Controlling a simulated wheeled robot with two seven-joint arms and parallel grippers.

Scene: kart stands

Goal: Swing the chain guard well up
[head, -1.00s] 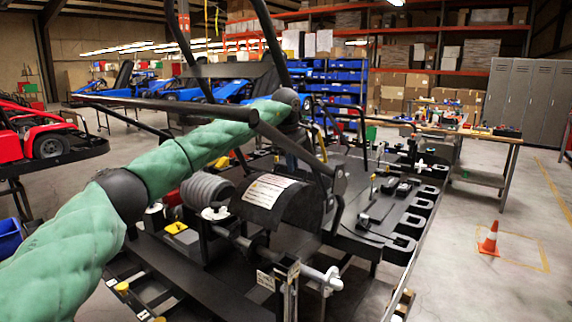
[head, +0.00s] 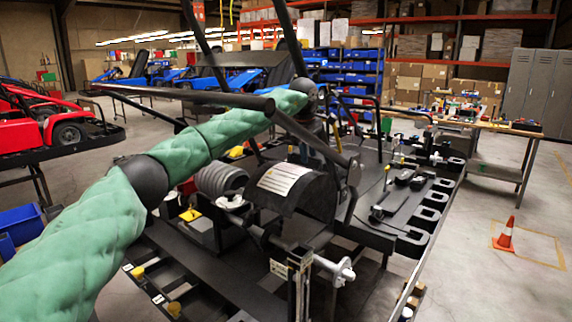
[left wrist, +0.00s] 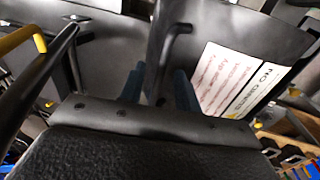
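The chain guard (head: 292,186) is a black curved cover with a white label, low over the rear axle of the kart frame in the head view. In the left wrist view the guard (left wrist: 272,50) fills the upper right, its label close, with a small bent handle (left wrist: 172,45) at its edge. My left gripper (head: 325,152) is at the guard's far side, partly hidden by frame bars. In the left wrist view its two dark blue fingers (left wrist: 160,90) stand apart, pointing at the guard's edge below the handle. Contact cannot be told. My right gripper is not in view.
Black frame bars (head: 185,95) cross close around my left arm. A silver axle end (head: 335,270) sticks out in front of the guard. A workbench (head: 490,127) with tools and an orange cone (head: 506,234) stand at the right, with clear floor around the cone.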

